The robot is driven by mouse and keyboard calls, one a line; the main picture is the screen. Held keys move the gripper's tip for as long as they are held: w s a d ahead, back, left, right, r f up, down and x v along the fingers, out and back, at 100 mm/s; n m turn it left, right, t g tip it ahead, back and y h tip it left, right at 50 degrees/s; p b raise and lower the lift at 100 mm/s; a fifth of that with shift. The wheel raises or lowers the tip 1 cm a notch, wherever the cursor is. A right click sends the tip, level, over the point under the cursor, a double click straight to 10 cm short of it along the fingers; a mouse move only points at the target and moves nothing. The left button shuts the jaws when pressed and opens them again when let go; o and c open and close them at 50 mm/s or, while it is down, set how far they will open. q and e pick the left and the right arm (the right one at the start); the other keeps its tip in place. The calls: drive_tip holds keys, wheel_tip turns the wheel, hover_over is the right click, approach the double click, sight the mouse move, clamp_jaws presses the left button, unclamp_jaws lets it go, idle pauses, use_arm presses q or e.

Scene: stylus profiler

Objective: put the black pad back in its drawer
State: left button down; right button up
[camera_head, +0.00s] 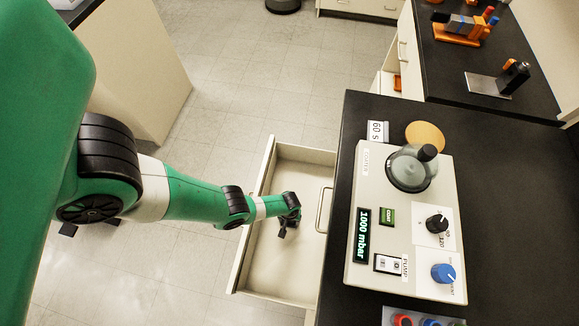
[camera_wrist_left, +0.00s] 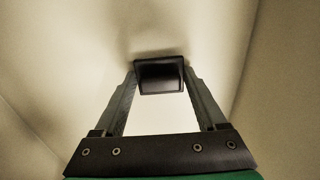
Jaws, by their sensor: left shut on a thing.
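The drawer (camera_head: 262,265) is pulled open in the head view, with its pale floor and walls bare apart from my gripper. My left gripper (camera_head: 285,226) reaches down into it from the left, near the drawer's right half. In the left wrist view the two fingers of the gripper (camera_wrist_left: 159,80) are shut on the black pad (camera_wrist_left: 160,77), a small dark block between the fingertips. The pad is over or at the pale drawer floor; I cannot tell whether it touches. In the head view the pad is not clearly distinct from the gripper. My right gripper is not in view.
A black bench (camera_head: 500,200) stands right of the drawer, carrying a beige coater unit (camera_head: 400,275) with a glass-domed chamber and knobs. A round tan disc (camera_head: 425,135) lies at its back edge. Open tiled floor (camera_head: 270,80) lies behind the drawer.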

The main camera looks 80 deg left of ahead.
use_arm(q)
drive_tip(key=shift+w+r, duration=0.1)
unclamp_jaws()
wheel_tip(320, 180, up, 12)
drive_tip(key=p, duration=1.1)
